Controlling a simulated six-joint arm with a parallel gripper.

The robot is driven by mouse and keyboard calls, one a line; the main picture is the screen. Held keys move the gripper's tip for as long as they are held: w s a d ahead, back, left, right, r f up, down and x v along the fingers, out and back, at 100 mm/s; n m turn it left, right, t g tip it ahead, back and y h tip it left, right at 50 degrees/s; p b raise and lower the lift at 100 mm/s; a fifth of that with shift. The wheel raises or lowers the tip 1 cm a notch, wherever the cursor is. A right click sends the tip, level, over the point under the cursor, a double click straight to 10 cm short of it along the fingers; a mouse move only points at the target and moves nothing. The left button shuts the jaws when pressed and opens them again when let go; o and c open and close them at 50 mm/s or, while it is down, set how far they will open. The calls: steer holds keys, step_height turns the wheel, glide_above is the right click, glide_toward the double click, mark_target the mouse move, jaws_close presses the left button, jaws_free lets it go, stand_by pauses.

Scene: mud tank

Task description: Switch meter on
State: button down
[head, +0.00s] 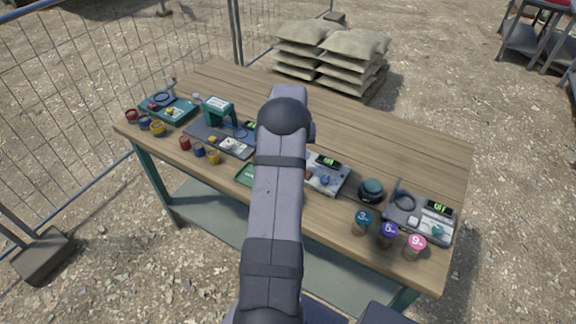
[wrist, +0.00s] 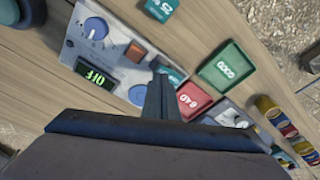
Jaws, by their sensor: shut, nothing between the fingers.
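In the wrist view a pale meter panel (wrist: 120,68) lies on the table, with a lit green display (wrist: 95,75) that appears upside down and that I cannot read surely. It has a blue knob (wrist: 96,28), an orange-brown button (wrist: 135,51) and a second blue round part (wrist: 142,97). My gripper (wrist: 161,80) is shut and empty, seen over the panel's edge. I cannot tell whether it touches. In the head view the panel (head: 335,187) is partly hidden by my arm, which hides the gripper too.
A red tray marked BAD (wrist: 192,100) and a green tray marked GOOD (wrist: 226,68) lie beside the panel. Another device with an OFF display (head: 440,208) stands at right, near numbered cups (head: 388,232) and a dark domed button (head: 371,189). The table's back (head: 400,140) is clear.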

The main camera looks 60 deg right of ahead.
steer(key=shift+f+b, duration=0.55)
steer(key=shift+f, duration=0.4)
stand_by(0.6)
steer(key=shift+r, duration=0.15)
step_height(320, 180, up, 7)
steer(key=p, duration=0.4)
steer(key=shift+p, duration=0.4)
stand_by(0.5)
